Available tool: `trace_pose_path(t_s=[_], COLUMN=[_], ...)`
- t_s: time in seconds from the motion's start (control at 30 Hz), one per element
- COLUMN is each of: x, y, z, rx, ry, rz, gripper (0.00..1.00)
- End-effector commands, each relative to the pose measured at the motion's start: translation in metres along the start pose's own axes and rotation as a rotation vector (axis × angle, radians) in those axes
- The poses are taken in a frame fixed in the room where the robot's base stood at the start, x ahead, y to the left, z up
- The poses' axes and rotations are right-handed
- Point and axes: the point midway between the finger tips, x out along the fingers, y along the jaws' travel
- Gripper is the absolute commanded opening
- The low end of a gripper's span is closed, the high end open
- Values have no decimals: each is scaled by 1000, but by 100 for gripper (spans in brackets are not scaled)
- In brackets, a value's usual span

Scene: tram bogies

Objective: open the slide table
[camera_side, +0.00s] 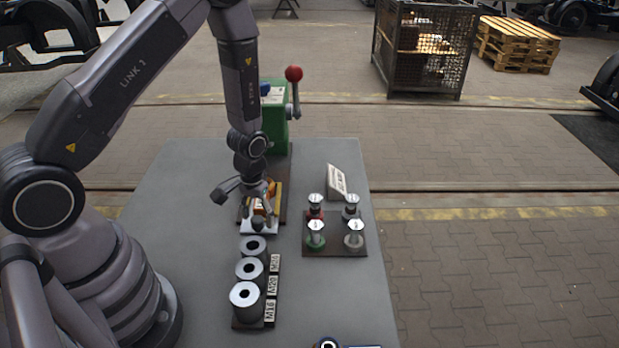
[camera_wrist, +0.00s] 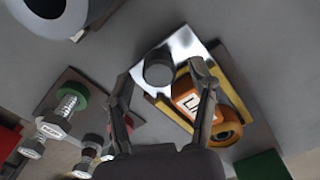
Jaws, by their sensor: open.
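The slide table has a shiny silver plate (camera_wrist: 188,45) on a yellow base, with an upright dark grey round knob (camera_wrist: 158,68). In the side view the plate's pale front edge (camera_side: 260,227) shows below my gripper. An orange part with a label (camera_wrist: 187,100) sits on the slide table, partly hidden by my right finger. My gripper (camera_wrist: 163,73) is open, its fingers on either side of the knob in the wrist view. Whether they touch it, I cannot tell. In the side view my gripper (camera_side: 250,192) is low over the slide table and hides part of it.
A green machine with a red-ball lever (camera_side: 294,74) stands behind the slide table. Several bolts stand on a brown board (camera_side: 335,248) to the right, with a small sign (camera_side: 336,181) behind. Labelled metal cylinders (camera_side: 249,270) stand in front. The table's right front is mostly clear.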

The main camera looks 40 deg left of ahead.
Motion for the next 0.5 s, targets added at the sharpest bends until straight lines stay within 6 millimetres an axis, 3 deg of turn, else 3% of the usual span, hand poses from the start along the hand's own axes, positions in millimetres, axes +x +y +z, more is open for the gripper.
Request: trace_pose_path(t_s=[0.3, 0.5], x=[-68, -100], y=[0, 0], z=[-1, -1], rx=[0, 0], ry=[8, 6], rz=[2, 2], gripper=[58, 58])
